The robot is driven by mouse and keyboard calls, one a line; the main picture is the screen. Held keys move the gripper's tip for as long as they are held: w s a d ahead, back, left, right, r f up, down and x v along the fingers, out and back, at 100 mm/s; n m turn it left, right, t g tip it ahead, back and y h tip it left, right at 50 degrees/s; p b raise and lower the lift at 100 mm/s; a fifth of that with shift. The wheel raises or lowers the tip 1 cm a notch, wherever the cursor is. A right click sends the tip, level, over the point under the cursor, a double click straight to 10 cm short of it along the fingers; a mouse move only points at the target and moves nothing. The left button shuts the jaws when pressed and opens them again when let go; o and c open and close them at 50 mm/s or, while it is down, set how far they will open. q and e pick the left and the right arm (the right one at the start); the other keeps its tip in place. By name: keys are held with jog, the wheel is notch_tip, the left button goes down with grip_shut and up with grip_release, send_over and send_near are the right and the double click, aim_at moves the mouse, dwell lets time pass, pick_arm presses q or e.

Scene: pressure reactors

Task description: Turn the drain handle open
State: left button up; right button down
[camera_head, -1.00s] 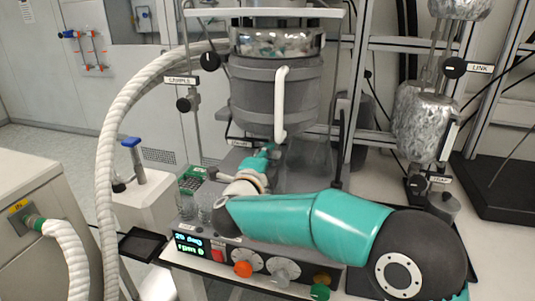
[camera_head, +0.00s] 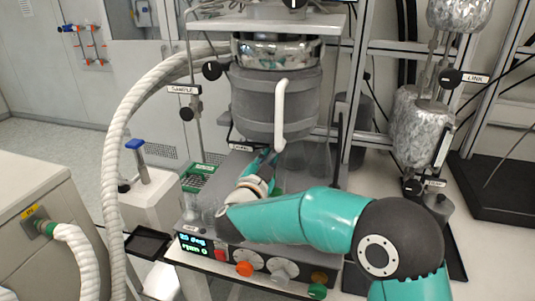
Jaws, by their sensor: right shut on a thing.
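The grey pressure reactor (camera_head: 262,105) hangs in the frame in the middle of the head view. A small drain label (camera_head: 242,147) shows under its lower left side. My right arm reaches in from the lower right, and its right gripper (camera_head: 265,159) is just below the vessel, beside that label. The right gripper is shut on the drain handle, which is mostly hidden behind the fingers and wrist. Which way the handle is turned cannot be seen. My left gripper is not in view.
A control box (camera_head: 255,262) with lit display and coloured knobs stands below my arm. A white hose (camera_head: 112,165) curves down on the left. A green rack (camera_head: 198,177) and black tray (camera_head: 147,243) are near it. Foil-wrapped vessels (camera_head: 419,128) stand right.

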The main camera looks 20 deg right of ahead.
jog(key=n, duration=0.1)
jog(key=n+p, duration=0.1)
jog(key=n, duration=0.1)
jog(key=n+p, duration=0.1)
jog(key=shift+f+n, duration=0.25)
jog(key=shift+n, duration=0.05)
jog(key=shift+f+n+p, duration=0.1)
jog(key=shift+n+p, duration=0.9)
jog(key=shift+n, duration=0.4)
jog(key=c, duration=1.4)
grip_release()
jog(key=shift+o, duration=1.1)
jog(key=shift+s+a+r, duration=0.1)
jog(key=shift+r, duration=0.1)
jog(key=v, duration=1.1)
jog(key=shift+s+a, duration=0.2)
jog(key=shift+s, duration=0.1)
jog(key=shift+f, duration=0.1)
